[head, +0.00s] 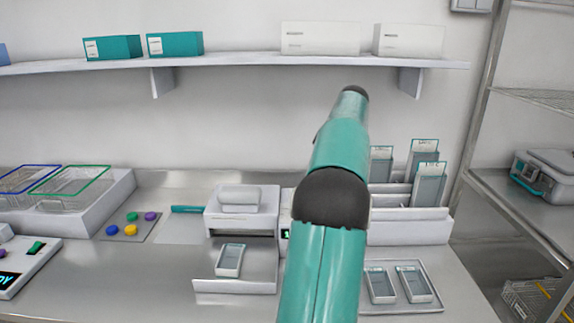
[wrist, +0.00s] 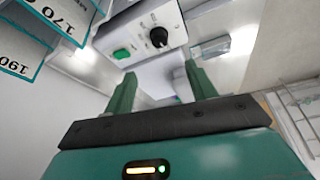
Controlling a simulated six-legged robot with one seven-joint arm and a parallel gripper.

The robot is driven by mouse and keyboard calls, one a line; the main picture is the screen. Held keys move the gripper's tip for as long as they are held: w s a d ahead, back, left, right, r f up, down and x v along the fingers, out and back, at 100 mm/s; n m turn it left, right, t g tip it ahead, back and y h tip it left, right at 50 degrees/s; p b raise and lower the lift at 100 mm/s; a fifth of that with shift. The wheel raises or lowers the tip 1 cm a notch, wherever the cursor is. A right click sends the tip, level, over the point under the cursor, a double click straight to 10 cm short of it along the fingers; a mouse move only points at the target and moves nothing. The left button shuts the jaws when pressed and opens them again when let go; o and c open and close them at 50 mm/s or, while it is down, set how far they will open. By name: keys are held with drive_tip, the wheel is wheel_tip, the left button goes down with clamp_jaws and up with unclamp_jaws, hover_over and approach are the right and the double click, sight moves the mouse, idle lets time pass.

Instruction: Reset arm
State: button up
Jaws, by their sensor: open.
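My gripper (wrist: 160,88) shows in the wrist view with its two green fingers apart and nothing between them. Beyond the fingers is a white box with a black knob and a green button (wrist: 140,38). In the head view my teal arm reaches up and forward over the bench, and my gripper cannot be made out there. The arm hides part of the bench's middle.
A steel bench (head: 130,285) holds a white machine with a tray (head: 235,286), a tray with two cassettes (head: 422,308), a rack (head: 415,232) and wire baskets (head: 72,186). A wall shelf (head: 240,62) carries boxes. A metal rack (head: 478,110) stands right.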

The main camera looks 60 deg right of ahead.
drive_tip(key=w+a+r, duration=0.1)
drive_tip(key=w+a, duration=0.4)
drive_tip(key=a, duration=0.5)
drive_tip(key=w+a+r+m+h, duration=0.1)
drive_tip(key=w+a, duration=0.4)
drive_tip(key=a, duration=0.4)
drive_tip(key=w+a+r, duration=0.2)
drive_tip(key=w+a, duration=0.4)
drive_tip(key=a, duration=0.4)
drive_tip(key=s+a+f+m, duration=0.1)
drive_tip(key=a+f, duration=0.1)
drive_tip(key=a, duration=0.7)
drive_tip(key=s+a+f, duration=0.2)
drive_tip(key=a, duration=0.7)
drive_tip(key=s+a+f, duration=0.3)
drive_tip(key=s+a, duration=0.1)
drive_tip(key=a, duration=0.2)
drive_tip(key=s+a+f+t, duration=0.1)
drive_tip(key=s+a+f, duration=0.3)
drive_tip(key=a, duration=0.2)
drive_tip(key=shift+a+f+m, duration=0.2)
drive_tip(key=shift+f+m, duration=0.05)
drive_tip(key=shift+m, duration=0.15)
drive_tip(key=c, duration=0.4)
drive_tip(key=shift+w+d, duration=0.1)
drive_tip(key=shift+c, duration=0.2)
